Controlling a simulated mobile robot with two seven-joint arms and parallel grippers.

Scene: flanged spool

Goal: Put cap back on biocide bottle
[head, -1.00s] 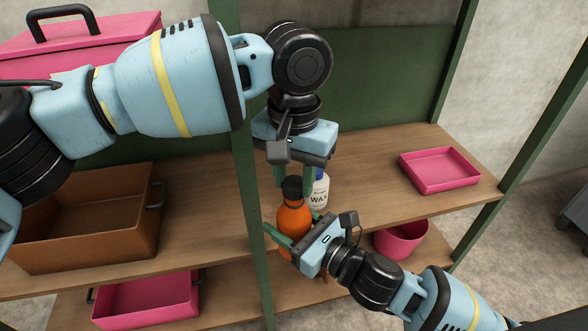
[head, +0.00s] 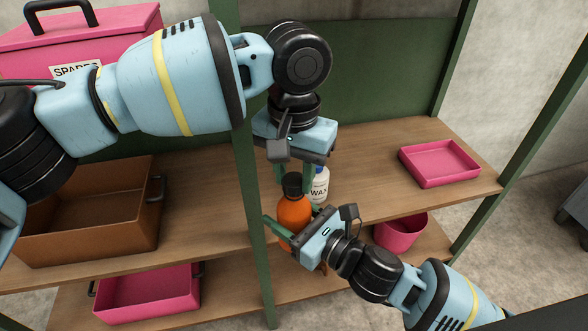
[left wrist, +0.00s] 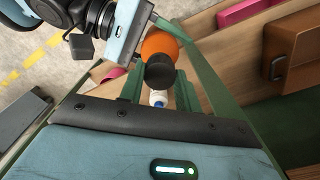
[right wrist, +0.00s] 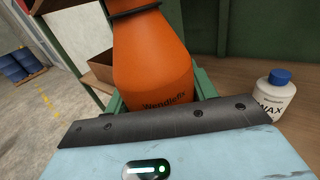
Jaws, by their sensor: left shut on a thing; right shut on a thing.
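The orange biocide bottle (head: 294,216) is upright in front of the shelf. It also shows in the left wrist view (left wrist: 158,45) and the right wrist view (right wrist: 150,65), where part of its dark lettering is readable. My right gripper (head: 283,235) is shut on the bottle's body from the lower right. The black cap (head: 292,181) is at the top of the bottle, and the left wrist view shows it (left wrist: 160,74) in line with the bottle. My left gripper (head: 293,176) points down from above and is shut on the cap. Whether the cap is fully seated is not clear.
A white WAX bottle (head: 320,186) with a blue cap stands on the shelf board (head: 370,165) close behind. A pink tray (head: 440,163) lies at right. A green post (head: 250,190) is close at left, beside a brown box (head: 85,235). A pink bin (head: 401,230) sits below.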

